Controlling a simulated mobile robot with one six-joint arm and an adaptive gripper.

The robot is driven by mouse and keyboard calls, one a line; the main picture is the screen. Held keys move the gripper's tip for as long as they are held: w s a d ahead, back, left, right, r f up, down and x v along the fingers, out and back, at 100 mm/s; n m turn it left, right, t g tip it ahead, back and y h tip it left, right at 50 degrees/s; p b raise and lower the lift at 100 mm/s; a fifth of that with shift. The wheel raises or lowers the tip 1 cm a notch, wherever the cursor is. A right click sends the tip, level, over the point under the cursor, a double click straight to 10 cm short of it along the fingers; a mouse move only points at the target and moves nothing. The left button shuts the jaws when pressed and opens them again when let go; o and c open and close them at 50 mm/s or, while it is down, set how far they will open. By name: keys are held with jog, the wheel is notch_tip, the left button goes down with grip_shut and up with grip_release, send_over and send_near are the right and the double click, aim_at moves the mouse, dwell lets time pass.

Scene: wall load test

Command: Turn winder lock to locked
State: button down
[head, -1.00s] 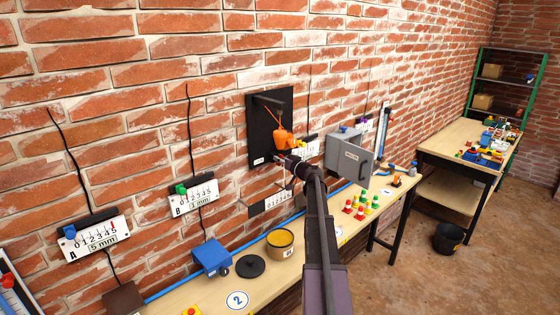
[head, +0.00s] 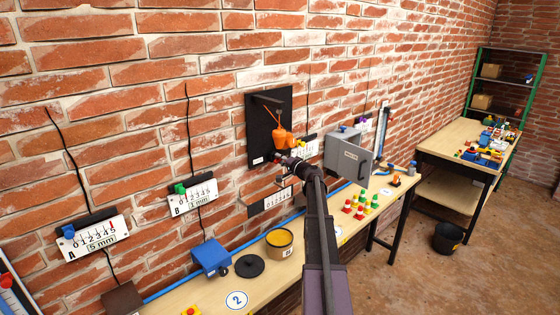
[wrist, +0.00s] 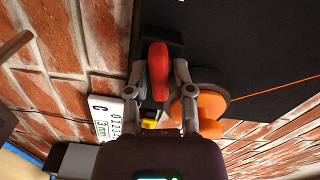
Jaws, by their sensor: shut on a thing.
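A red lever (wrist: 158,72), which looks like the winder lock, stands between the two fingers of my gripper (wrist: 159,78) in the wrist view. The fingers are shut on it. An orange round part (wrist: 212,104) of the winder sits just right of the fingers, beside the black board (wrist: 260,50). In the head view my gripper (head: 291,161) is at the lower right of the black board (head: 260,122), just below the orange winder (head: 283,139). The lever is too small to make out there, and its lock marking is not visible.
A grey box (head: 348,156) with an open door stands right of my arm.

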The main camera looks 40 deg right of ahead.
jog(key=shift+m, duration=1.6)
jog(key=c, duration=0.6)
grip_release()
jog(key=shift+c, duration=0.2)
jog(key=s+d, duration=0.1)
jog(key=s, duration=1.1)
